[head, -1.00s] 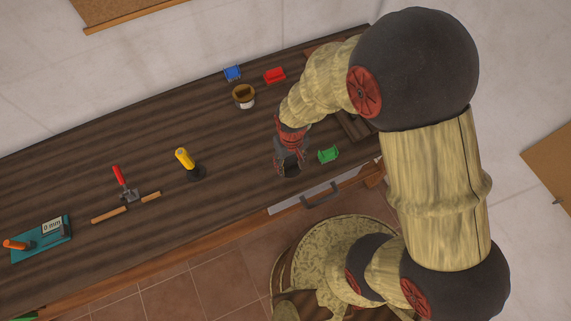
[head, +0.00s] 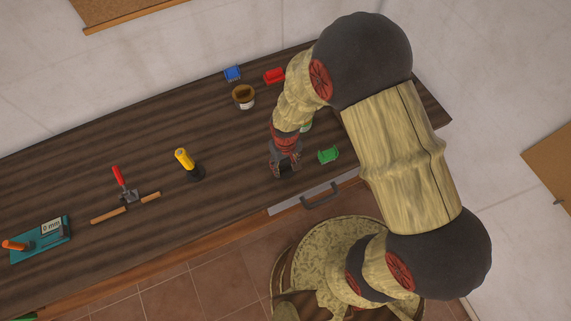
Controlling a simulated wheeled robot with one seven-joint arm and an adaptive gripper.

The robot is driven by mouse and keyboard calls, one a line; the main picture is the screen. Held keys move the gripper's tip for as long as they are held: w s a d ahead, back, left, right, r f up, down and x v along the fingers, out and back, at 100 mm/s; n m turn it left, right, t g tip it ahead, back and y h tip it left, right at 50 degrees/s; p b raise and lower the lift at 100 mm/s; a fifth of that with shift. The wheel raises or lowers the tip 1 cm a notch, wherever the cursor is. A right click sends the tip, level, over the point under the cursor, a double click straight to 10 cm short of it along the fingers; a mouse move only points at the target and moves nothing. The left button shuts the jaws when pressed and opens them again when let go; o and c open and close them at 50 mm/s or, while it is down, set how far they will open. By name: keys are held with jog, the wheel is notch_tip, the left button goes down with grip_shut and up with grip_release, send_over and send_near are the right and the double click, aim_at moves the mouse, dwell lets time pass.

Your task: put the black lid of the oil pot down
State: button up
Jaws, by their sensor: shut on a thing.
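My gripper (head: 285,171) points down over the dark wooden bench (head: 225,150), near its front edge and left of the green part. It is shut on a small dark thing, which I take to be the black lid; the fingers hide most of it, and I cannot tell whether it touches the bench top. The oil pot (head: 244,104), a round brown pot with a pale label, stands open towards the back of the bench, behind and left of my gripper.
A green part (head: 328,155) lies close right of my gripper. A red part (head: 274,75) and a blue part (head: 233,73) lie at the back. A yellow-handled tool (head: 185,160) stands to the left, with clear bench between. A drawer handle (head: 321,199) juts out in front.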

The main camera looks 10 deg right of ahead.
jog(key=o, duration=1.3)
jog(key=shift+f, duration=0.1)
notch_tip(320, 180, up, 13)
notch_tip(320, 180, up, 16)
jog(key=m+t, duration=0.1)
jog(key=t, duration=0.2)
send_over(286, 165)
jog(key=s+d, duration=0.1)
jog(key=d, duration=0.5)
jog(key=s+d+r+m+t, duration=0.1)
jog(key=s+d+r, duration=0.1)
jog(key=s+r, duration=0.3)
jog(key=s+d+r+m+t, duration=0.1)
jog(key=s+d+r, duration=0.2)
jog(key=s+r, duration=0.2)
notch_tip(286, 165, up, 3)
jog(key=shift+s+d+f+t+p, duration=0.2)
jog(key=shift+s+d+t+p, duration=0.1)
jog(key=shift+s+p, duration=0.1)
notch_tip(286, 165, down, 14)
jog(key=b, duration=1.4)
jog(key=shift+f, duration=0.15)
